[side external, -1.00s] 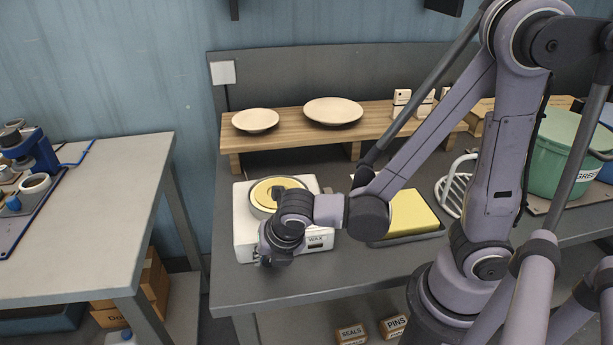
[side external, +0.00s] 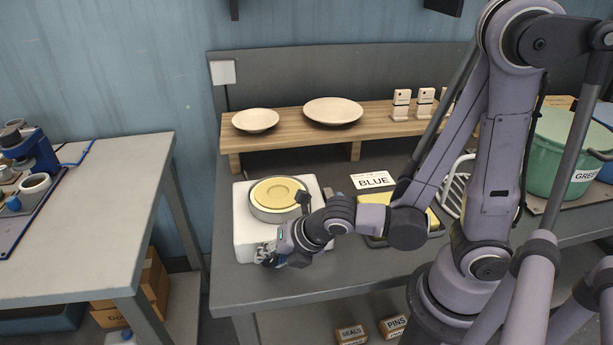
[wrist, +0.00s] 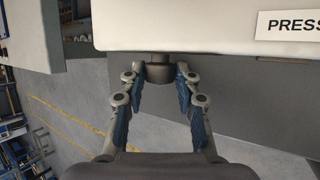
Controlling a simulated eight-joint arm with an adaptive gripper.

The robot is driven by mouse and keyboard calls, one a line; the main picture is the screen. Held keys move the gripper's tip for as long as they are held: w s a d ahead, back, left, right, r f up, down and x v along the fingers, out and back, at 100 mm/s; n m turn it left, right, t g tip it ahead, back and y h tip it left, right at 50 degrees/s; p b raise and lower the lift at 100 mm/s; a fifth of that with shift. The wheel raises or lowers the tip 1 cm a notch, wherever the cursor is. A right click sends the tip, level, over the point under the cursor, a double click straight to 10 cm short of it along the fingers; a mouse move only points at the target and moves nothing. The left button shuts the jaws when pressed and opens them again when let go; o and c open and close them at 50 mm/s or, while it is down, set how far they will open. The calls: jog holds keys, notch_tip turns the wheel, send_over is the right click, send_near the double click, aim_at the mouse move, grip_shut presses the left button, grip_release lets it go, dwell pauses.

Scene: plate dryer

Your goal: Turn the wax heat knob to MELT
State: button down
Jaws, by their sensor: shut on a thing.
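The white wax heater (side external: 245,222) stands at the left end of the dark bench, with a round pot of yellow wax (side external: 276,194) on top. My gripper (side external: 268,256) is at the heater's front face, low and towards the left. In the wrist view, a dark round knob (wrist: 160,70) projects from the heater's white body (wrist: 180,25). My gripper (wrist: 158,82) has its blue-padded fingers on either side of the knob and is shut on it. The knob's pointer and the MELT mark are not visible, so its setting cannot be told.
A wooden shelf (side external: 285,138) with two plates stands behind. A label beginning PRESS (wrist: 290,25) is on the heater. Open floor lies in front.

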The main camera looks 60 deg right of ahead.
jog(key=c, duration=1)
grip_release()
jog(key=shift+s+r, duration=0.1)
jog(key=shift+r, duration=0.05)
jog(key=shift+v, duration=5.8)
jog(key=shift+o, duration=0.2)
